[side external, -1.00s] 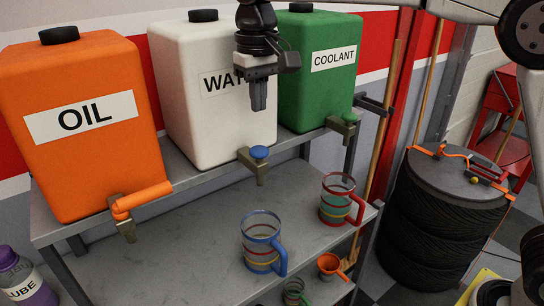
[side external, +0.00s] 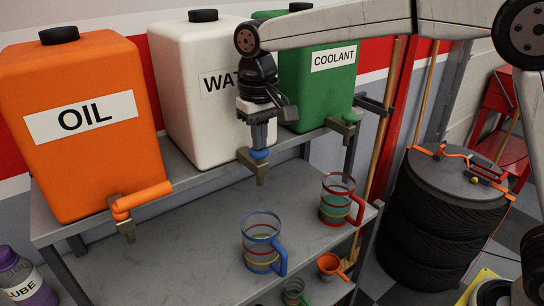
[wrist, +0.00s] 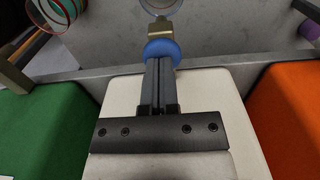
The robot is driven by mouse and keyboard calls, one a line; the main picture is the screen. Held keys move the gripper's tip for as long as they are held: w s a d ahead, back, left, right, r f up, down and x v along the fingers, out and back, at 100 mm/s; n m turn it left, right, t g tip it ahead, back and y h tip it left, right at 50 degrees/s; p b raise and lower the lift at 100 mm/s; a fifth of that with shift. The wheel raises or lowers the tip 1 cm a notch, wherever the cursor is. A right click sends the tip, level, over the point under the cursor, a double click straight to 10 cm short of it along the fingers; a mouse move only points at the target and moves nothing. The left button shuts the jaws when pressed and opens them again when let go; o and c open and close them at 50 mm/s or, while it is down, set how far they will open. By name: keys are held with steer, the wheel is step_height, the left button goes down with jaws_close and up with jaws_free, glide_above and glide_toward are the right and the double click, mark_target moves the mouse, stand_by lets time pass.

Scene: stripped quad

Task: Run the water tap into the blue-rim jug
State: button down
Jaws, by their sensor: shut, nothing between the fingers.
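The white water tank (side external: 188,110) stands between the orange and green tanks on the upper shelf. Its brass tap (side external: 256,170) has a blue button (side external: 259,154) on top; the button also shows in the wrist view (wrist: 161,48). My gripper (side external: 259,146) is shut and empty, pointing down with its fingertips at the button, seemingly touching it. In the wrist view the closed fingers (wrist: 158,68) meet the button's near edge. The blue-rim jug (side external: 262,243) stands upright on the lower shelf, below and in front of the water tap. No water stream is visible.
The orange oil tank (side external: 80,120) has an orange-handled tap (side external: 142,197). The green coolant tank (side external: 318,80) has a green-button tap (side external: 345,124). A red-rim jug (side external: 338,200) stands right of the blue-rim jug.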

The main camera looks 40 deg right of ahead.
steer(key=shift+f, duration=0.15)
steer(key=shift+f, duration=1)
stand_by(3.1)
step_height(320, 180, up, 15)
steer(key=shift+f, duration=0.15)
stand_by(0.8)
stand_by(0.3)
